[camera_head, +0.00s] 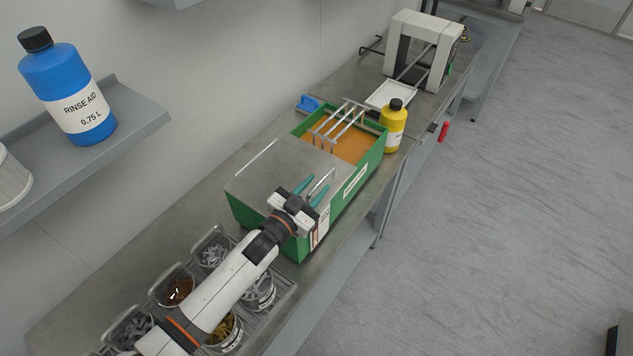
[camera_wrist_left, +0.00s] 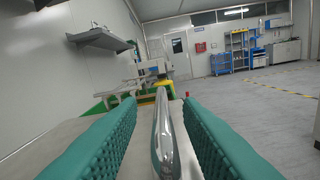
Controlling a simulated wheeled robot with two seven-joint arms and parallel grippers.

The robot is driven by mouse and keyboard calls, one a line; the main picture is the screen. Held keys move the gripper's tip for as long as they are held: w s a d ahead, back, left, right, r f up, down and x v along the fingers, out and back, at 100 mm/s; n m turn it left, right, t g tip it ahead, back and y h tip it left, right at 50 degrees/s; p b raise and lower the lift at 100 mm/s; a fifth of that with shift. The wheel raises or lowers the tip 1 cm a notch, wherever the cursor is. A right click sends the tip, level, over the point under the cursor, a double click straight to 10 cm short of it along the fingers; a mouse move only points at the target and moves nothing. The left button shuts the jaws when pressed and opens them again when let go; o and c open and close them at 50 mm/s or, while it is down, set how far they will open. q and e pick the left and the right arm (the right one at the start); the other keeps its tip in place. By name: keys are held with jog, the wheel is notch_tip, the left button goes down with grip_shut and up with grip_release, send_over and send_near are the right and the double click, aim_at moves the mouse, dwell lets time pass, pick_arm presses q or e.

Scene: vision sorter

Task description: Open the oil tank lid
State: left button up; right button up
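The green oil tank (camera_head: 375,163) stands on the bench. A flat grey metal lid (camera_head: 268,168) lies level over its near part. The far part is uncovered and shows amber oil (camera_head: 352,142). A shiny metal bar handle (camera_head: 324,181) rises from the lid near its right side. My left gripper (camera_head: 313,187) is at this handle, with its teal fingers apart. In the left wrist view the handle (camera_wrist_left: 162,130) runs between the two fingers, with a gap visible on each side. My right gripper is not in view.
A metal rack (camera_head: 340,120) sits over the oil. A yellow bottle (camera_head: 394,125) stands beside the tank's far right corner. Bins of small parts (camera_head: 178,287) lie near my left arm. A blue rinse aid bottle (camera_head: 65,85) is on the wall shelf (camera_head: 135,105).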

pick_arm(q)
jog(key=shift+w+d+r, duration=0.1)
jog(key=shift+w+d, duration=0.2)
jog(key=shift+d, duration=0.05)
jog(key=shift+w, duration=0.1)
grip_shut()
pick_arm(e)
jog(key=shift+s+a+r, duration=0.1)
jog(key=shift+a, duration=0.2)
